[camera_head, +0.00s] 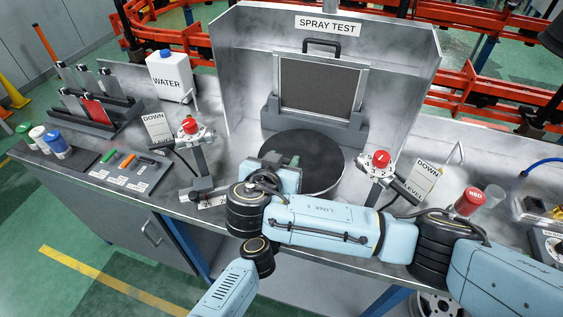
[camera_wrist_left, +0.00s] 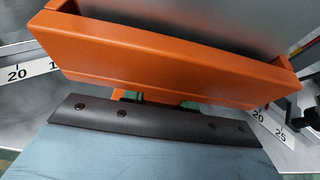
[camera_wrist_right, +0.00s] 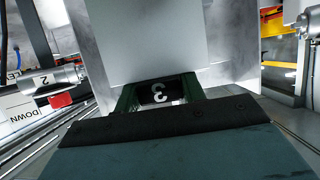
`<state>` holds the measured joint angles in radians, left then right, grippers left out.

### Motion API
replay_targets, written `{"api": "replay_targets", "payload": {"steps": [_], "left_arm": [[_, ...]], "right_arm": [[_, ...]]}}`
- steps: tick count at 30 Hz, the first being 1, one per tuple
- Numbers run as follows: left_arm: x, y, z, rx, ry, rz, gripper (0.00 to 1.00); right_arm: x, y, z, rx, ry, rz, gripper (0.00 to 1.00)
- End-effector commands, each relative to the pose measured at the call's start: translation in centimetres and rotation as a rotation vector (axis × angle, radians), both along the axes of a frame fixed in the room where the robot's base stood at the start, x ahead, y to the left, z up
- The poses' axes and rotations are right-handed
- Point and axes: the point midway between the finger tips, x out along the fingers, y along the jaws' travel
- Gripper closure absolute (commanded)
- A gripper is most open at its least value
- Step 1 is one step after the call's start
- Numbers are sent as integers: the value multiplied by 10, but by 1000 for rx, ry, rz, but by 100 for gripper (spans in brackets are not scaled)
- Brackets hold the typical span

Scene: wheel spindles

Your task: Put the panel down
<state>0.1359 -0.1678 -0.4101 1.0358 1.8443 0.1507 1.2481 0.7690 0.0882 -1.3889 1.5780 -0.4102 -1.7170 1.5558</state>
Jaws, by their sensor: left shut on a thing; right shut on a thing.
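A dark grey panel (camera_head: 318,86) with a black top handle (camera_head: 322,46) stands upright in a grey holder on the spray test bench. My right gripper (camera_head: 288,160) is in front of it, low over the round black turntable (camera_head: 325,170). In the right wrist view its green fingers (camera_wrist_right: 158,93) are shut on a black piece marked 3 (camera_wrist_right: 160,92), with a plain light grey surface (camera_wrist_right: 140,40) above. In the left wrist view my left gripper (camera_wrist_left: 150,98) is shut on an orange part (camera_wrist_left: 170,65) with a grey surface behind it. The head view does not clearly show that part.
Red-topped spray fixtures (camera_head: 381,159) stand either side of the turntable, with DOWN/LEVEL cards beside them. Booth walls (camera_head: 398,100) enclose the back and sides. A white water jug (camera_head: 170,78), a rack and bottles are at left. A red can (camera_head: 468,202) is at right.

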Motion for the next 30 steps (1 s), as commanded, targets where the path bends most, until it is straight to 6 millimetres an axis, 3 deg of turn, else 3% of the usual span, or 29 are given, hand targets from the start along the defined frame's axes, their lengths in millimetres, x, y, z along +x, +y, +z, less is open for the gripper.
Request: {"api": "replay_targets", "payload": {"steps": [12,13,18,30], "left_arm": [[0,0,-1,0,1,0,100],[0,0,-1,0,1,0,100],[0,0,-1,0,1,0,100],[0,0,-1,0,1,0,100]], "right_arm": [[0,0,-8,1,0,0,100],[0,0,-9,1,1,0,59],[0,0,-8,1,0,0,39],[-6,3,-4,2,1,4,39]]}}
